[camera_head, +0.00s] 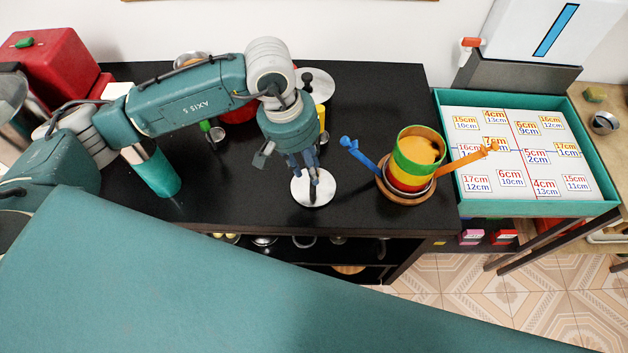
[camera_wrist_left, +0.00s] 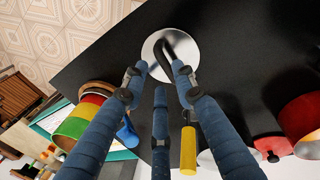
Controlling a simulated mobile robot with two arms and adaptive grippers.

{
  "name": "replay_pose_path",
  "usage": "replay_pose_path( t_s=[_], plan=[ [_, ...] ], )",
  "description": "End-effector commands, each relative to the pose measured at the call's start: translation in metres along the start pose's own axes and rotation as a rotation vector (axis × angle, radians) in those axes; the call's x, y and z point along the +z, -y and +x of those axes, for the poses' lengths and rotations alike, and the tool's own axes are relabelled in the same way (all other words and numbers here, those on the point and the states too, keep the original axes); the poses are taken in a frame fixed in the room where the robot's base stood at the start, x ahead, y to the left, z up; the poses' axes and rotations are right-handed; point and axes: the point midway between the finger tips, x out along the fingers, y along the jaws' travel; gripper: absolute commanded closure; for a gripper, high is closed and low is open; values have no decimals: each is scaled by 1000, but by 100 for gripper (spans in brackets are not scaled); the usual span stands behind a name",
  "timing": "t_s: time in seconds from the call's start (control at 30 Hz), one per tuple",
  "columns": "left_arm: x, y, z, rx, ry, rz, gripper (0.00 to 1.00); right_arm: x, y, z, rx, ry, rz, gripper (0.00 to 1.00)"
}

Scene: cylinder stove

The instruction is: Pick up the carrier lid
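The carrier lid, which I take to be the shiny round metal disc (camera_head: 318,196) with a dark curved handle, lies on the black tabletop near its front edge. In the left wrist view the disc (camera_wrist_left: 153,57) and its hooked black handle (camera_wrist_left: 178,48) show beyond the fingertips. My left gripper (camera_head: 311,176) points down above the disc and hides part of it. My right gripper is not in view.
A stack of coloured rings (camera_head: 420,150) with a blue and an orange handle stands right of the disc. A teal cylinder (camera_head: 158,176) stands to the left. A yellow cylinder (camera_wrist_left: 188,150) is near the fingers. A teal-edged numbered tray (camera_head: 540,209) is at right.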

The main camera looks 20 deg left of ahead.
Motion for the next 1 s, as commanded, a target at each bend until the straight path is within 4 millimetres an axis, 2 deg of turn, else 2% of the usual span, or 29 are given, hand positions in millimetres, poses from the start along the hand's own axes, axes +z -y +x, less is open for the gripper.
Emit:
replay_pose_path(
  t_s=[0.1, 0.27, 0.37, 0.47, 0.6, 0.9, 0.97, 1.0],
  plan=[
    [0, -1, 16, 1, 3, -2, 72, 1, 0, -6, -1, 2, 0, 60],
    [0, -1, 28, 2, 2, -2, 72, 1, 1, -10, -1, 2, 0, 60],
    [0, -1, 37, 2, 6, -3, 72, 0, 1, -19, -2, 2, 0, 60],
    [-3, -1, 52, 2, 7, -3, 72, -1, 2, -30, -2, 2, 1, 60],
    [-4, -1, 72, 5, 4, -2, 72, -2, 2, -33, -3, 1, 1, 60],
    [-5, -1, 79, 5, 2, -1, 72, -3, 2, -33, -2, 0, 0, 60],
    [-5, -1, 79, 5, 2, -2, 82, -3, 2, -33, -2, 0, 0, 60],
    [-5, -1, 79, 5, 1, -2, 90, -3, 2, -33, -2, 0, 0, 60]
  ],
)
